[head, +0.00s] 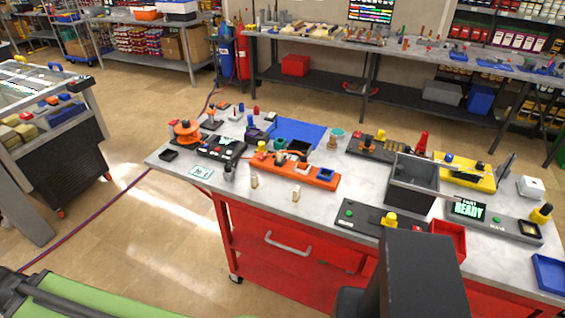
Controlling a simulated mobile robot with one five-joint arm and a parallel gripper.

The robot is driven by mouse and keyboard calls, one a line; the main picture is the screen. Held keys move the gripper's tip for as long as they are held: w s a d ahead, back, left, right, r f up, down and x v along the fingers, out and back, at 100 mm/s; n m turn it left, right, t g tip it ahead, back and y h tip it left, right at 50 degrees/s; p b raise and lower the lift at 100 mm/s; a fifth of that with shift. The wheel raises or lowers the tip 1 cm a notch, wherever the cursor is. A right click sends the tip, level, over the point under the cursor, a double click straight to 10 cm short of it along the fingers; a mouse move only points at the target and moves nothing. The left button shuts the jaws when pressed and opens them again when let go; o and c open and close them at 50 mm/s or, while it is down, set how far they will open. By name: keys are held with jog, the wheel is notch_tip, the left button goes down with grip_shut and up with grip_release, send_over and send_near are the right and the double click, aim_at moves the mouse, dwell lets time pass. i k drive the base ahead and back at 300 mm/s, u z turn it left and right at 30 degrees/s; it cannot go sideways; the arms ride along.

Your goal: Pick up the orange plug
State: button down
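Several orange items are on the grey-topped red workbench (228,205). A long orange base (318,181) with small parts mounted on it lies near the bench's middle. A round orange piece (187,133) sits at the bench's left end. Small orange-yellow parts stand around the orange base, but they are too small for me to tell which one is the orange plug. My gripper does not show. A large dark block at the bottom right looks like part of my arm and hides some of the bench front.
A grey open box (412,188), a red tray (449,236) and a blue tray (549,272) stand on the bench's right side. A blue mat (300,134) lies behind the orange base. A cart (55,140) stands at the left. The floor between is mostly clear.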

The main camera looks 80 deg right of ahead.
aim_at(303, 164)
jog(key=z, duration=0.4)
jog(key=i, duration=0.15)
jog(key=u, duration=2.8)
jog(key=i, duration=0.1)
jog(key=z, duration=2.05)
jog(key=k, duration=0.95)
jog(key=z, duration=0.65)
